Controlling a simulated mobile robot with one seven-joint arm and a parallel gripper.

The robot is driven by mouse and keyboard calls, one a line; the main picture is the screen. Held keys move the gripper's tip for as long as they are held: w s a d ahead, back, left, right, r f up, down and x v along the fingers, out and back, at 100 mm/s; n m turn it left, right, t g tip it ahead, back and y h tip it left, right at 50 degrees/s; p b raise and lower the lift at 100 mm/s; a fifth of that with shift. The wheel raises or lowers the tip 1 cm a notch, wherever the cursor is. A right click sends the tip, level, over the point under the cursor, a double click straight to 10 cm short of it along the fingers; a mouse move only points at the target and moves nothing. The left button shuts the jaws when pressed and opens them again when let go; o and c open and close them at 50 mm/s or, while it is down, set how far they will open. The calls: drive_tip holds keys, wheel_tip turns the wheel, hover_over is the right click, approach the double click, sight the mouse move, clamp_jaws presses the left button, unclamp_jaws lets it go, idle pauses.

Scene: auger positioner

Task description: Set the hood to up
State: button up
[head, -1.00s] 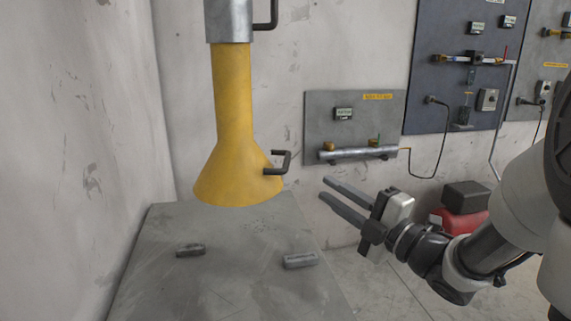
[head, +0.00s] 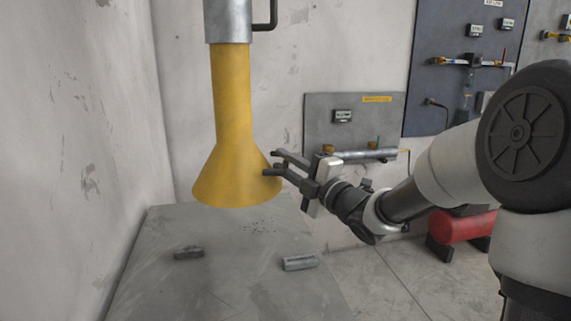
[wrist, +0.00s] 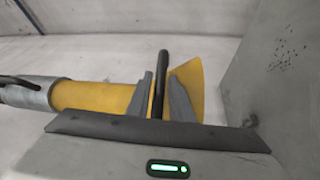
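The yellow hood (head: 232,150) hangs below a grey pipe (head: 228,22), its flared mouth above the grey table (head: 215,270). In the head view my gripper (head: 275,162) is at the right side of the flare, its fingers over the spot of the hood's dark handle, which they mostly hide. In the wrist view the hood (wrist: 95,96) lies sideways and the dark handle bar (wrist: 161,75) stands between my two fingers (wrist: 160,100). The fingers are apart, with narrow gaps beside the bar, so the gripper looks open around the handle.
Two small grey blocks, one at left (head: 189,252) and one at right (head: 301,263), lie on the table. A panel with a metal tube (head: 355,154) is on the wall behind my gripper. A red tank (head: 465,226) stands on the floor at right.

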clamp_jaws()
wheel_tip(320, 180, up, 12)
drive_tip(key=p, duration=0.4)
drive_tip(key=shift+r, duration=0.25)
drive_tip(key=shift+c, duration=0.2)
unclamp_jaws()
drive_tip(key=shift+o, duration=0.2)
drive_tip(key=shift+f, duration=0.1)
